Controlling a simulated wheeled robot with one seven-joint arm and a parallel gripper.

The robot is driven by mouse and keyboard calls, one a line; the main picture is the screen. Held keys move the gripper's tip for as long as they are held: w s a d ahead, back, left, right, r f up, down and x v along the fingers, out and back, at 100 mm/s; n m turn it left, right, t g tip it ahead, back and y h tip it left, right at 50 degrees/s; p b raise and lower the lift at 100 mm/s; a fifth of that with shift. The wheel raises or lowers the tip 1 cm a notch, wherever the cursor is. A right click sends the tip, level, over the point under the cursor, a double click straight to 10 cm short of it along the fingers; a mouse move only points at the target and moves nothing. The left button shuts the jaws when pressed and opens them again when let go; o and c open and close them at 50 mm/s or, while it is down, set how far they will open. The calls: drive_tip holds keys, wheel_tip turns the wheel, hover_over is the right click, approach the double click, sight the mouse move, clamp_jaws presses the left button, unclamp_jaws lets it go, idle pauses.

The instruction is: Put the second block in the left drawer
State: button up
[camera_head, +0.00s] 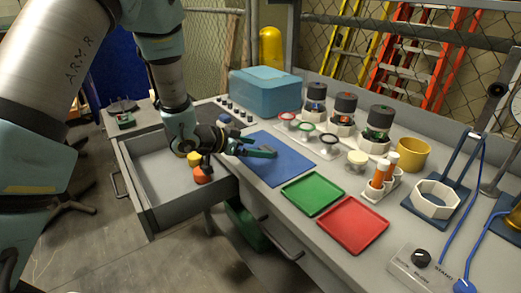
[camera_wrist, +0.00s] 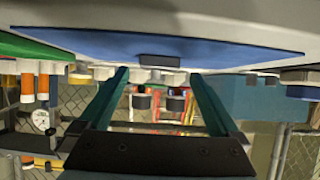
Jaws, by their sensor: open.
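The left drawer (camera_head: 150,215) is pulled out at the left of the head view, its pale floor largely bare. A small dark block (camera_wrist: 159,61) lies on the blue mat (camera_head: 284,172), which shows at the top of the wrist view (camera_wrist: 90,44). My gripper (camera_head: 268,152) is open, low over the mat. In the wrist view its fingers (camera_wrist: 160,75) stand either side of the block, apart from it. In the head view my gripper hides most of the block. A yellow piece (camera_head: 194,159) and an orange piece (camera_head: 202,176) show below my wrist; I cannot tell whether they rest in the drawer.
A green tray (camera_head: 312,194) and a red tray (camera_head: 353,225) lie right of the mat. A blue box (camera_head: 265,92) stands behind it. Several dark-capped jars, a yellow cup (camera_head: 412,155) and a rack of orange tubes (camera_head: 382,178) stand farther right.

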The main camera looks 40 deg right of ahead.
drive_tip(key=b+v, duration=0.1)
drive_tip(key=v, duration=0.8)
drive_tip(key=shift+a+r, duration=0.2)
drive_tip(key=shift+a, duration=0.15)
